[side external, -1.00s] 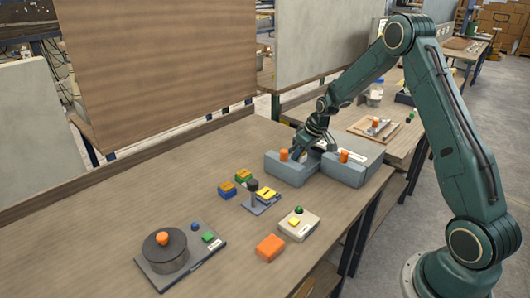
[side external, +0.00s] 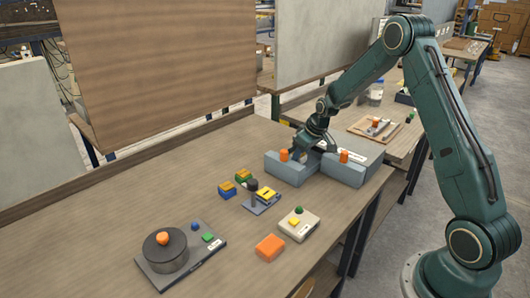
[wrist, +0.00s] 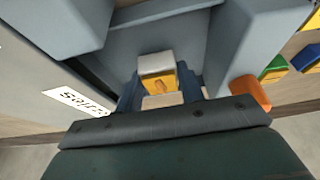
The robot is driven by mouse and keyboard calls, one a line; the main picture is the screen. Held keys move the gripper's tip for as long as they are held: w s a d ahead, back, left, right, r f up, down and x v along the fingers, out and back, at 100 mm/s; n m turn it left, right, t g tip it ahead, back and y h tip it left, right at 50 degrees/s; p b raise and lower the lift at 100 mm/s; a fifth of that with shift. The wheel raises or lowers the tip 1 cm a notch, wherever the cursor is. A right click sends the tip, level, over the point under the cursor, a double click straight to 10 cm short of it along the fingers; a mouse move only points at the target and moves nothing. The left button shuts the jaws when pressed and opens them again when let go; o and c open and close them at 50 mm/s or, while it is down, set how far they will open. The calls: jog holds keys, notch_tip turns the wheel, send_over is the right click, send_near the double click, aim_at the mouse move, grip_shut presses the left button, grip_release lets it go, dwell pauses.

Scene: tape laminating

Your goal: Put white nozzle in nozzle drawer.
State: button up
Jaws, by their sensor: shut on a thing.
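In the wrist view, a small white-topped block with a yellow-orange face (wrist: 157,68), which I take for the white nozzle, sits between the fingers of my gripper (wrist: 160,92). My gripper is shut on it. Grey-blue walls of an open drawer (wrist: 200,35) surround it, but I cannot tell if it touches the floor. In the side view, my gripper (side external: 308,147) is low at the grey-blue drawer unit, between the left drawer (side external: 288,172) and the right drawer (side external: 343,174). The nozzle is hidden there. Each drawer has an orange knob.
A white label (wrist: 85,102) is on the unit, its text hard to read. Left of the drawers are small coloured blocks (side external: 227,190), a black-knobbed stand (side external: 262,204), a beige box (side external: 297,225), an orange block (side external: 270,248) and a round dark device (side external: 166,252).

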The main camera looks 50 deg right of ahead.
jog(key=shift+f, duration=0.55)
dwell(0.6)
jog(key=o, duration=1.1)
jog(key=v, duration=1.4)
jog(key=shift+a, duration=0.1)
